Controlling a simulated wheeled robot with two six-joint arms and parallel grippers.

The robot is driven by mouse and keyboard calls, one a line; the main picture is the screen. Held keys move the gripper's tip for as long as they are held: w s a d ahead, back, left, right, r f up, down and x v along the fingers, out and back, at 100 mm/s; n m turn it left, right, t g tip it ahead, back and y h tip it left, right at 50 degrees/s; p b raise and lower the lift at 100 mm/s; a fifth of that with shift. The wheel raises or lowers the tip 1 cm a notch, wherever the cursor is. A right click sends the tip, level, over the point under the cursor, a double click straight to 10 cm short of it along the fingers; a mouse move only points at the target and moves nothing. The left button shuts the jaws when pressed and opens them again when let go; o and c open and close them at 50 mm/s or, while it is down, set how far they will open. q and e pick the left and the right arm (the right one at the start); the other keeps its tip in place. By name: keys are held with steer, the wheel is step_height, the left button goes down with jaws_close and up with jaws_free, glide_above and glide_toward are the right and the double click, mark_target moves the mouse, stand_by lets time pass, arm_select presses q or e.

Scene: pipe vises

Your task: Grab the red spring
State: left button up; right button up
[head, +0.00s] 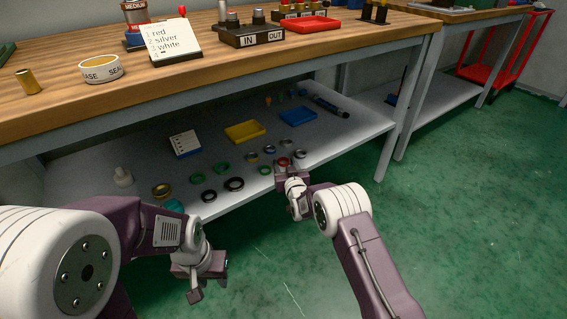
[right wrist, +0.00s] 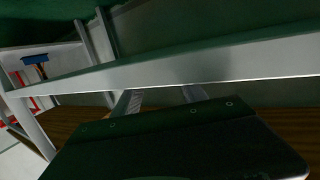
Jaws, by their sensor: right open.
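A small red ring-shaped piece (head: 283,161), which looks like the red spring, lies on the lower grey shelf near its front edge. Its coils are too small to make out. My right gripper (head: 291,174) is open at the shelf's front edge, just in front of the red piece and partly overlapping it in the head view. Contact cannot be judged. In the right wrist view the open fingers (right wrist: 162,97) point at a pale metal edge, and the red piece is not visible there. My left gripper (head: 212,284) hangs low over the floor, empty and apparently open.
The lower shelf (head: 345,140) holds several dark, green and metallic rings close by, a yellow tray (head: 245,131) and a blue tray (head: 298,116). The wooden tabletop (head: 200,75) overhangs the shelf. The green floor (head: 450,220) at the right is clear.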

jaws_close()
step_height(320, 180, up, 18)
steer(key=p, duration=1)
steer(key=shift+p, duration=0.3)
